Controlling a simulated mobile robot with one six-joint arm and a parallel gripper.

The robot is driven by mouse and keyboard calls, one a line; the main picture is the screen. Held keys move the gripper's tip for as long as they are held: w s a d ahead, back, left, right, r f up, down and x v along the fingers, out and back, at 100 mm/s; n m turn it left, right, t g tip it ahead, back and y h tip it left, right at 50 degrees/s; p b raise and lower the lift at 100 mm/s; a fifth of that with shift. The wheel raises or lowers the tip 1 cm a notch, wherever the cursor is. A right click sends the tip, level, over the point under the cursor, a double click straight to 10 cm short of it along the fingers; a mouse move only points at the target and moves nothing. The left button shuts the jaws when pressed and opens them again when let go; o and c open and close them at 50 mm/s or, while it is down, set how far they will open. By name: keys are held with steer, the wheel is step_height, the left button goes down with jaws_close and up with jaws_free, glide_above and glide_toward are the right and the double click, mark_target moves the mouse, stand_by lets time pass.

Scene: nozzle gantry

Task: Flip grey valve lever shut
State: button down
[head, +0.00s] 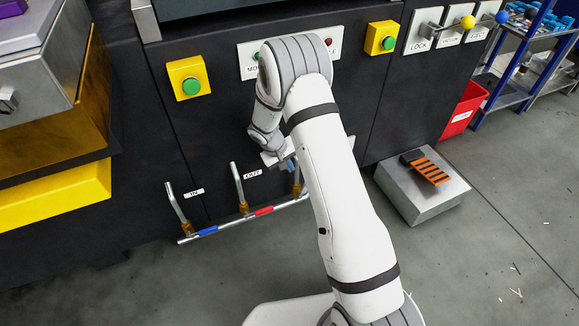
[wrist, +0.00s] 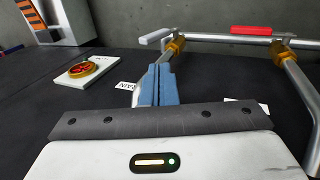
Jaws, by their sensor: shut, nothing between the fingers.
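The grey valve lever (wrist: 156,36) shows in the wrist view, pointing left from a brass valve (wrist: 175,46) on the pipe by a partly covered label ending in "AIN". In the head view my arm hides this lever. My gripper (wrist: 160,68) is shut and empty, its blue fingertips just short of the brass valve in the picture and overlapping the upright pipe. I cannot tell whether they touch it. In the head view my gripper (head: 289,163) is low at the panel, right of the OUT pipe.
The red lever (head: 264,210) and blue lever (head: 207,231) lie along the bottom rail. A red knob (wrist: 83,69) on a white plate is at left in the wrist view. A metal box (head: 422,195) with an orange striped pedal stands right; floor beyond is mostly clear.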

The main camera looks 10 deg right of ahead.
steer(key=s+d+r+m+y, duration=0.1)
steer(key=s+d+r, duration=0.1)
steer(key=s+r, duration=0.6)
steer(key=s+d+r+m+y, duration=0.1)
steer(key=s+d+r, duration=0.3)
steer(key=r, duration=0.8)
steer(key=s+r+y, duration=0.1)
steer(key=s+r, duration=0.2)
steer(key=s, duration=0.6)
steer(key=s+a+r+m+y, duration=0.1)
steer(key=s+r, duration=0.3)
steer(key=s, duration=0.5)
steer(key=shift+s+a+r, duration=0.15)
steer(key=shift+s+r, duration=0.15)
steer(key=shift+s, duration=0.1)
